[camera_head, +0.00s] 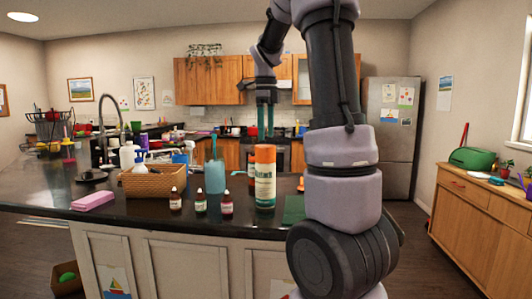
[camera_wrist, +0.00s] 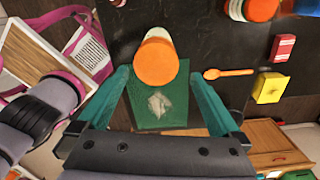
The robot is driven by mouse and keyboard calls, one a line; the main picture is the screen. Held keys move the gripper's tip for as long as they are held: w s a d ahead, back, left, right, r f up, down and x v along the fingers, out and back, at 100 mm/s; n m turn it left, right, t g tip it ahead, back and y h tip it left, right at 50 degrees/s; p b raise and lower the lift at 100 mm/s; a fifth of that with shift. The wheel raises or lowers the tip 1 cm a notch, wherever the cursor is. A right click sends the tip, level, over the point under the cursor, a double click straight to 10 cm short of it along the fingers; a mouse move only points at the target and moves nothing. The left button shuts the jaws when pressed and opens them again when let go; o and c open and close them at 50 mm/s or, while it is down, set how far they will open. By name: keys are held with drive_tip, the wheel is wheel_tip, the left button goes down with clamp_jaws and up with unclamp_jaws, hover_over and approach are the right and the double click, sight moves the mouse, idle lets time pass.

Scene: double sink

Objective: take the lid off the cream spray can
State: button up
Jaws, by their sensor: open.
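The cream spray can (camera_head: 265,189) stands upright near the front edge of the dark counter, with an orange lid (camera_head: 265,154) on top. In the wrist view the orange lid (camera_wrist: 156,64) faces the camera, with part of the can's pale body (camera_wrist: 157,34) above it. My gripper (camera_head: 265,134) has teal fingers and hangs pointing down above the can in the head view. In the wrist view my gripper (camera_wrist: 158,77) is open, with one finger on each side of the lid in the picture. The fingers look apart from the lid, and nothing is held.
A wicker basket (camera_head: 153,184), several small bottles and a blue cup (camera_head: 214,177) stand left of the can. A green mat (camera_wrist: 158,108) lies below my fingers. An orange spoon (camera_wrist: 229,73), a yellow object (camera_wrist: 270,88) and a red box (camera_wrist: 283,47) are to the right.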

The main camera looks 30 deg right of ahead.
sight(265, 146)
drive_tip(key=f, duration=0.6)
drive_tip(key=shift+s+a+f, duration=0.15)
drive_tip(key=shift+a+f, duration=0.05)
drive_tip(key=shift+f, duration=0.1)
drive_tip(key=shift+c, duration=0.3)
drive_tip(key=c, duration=1.1)
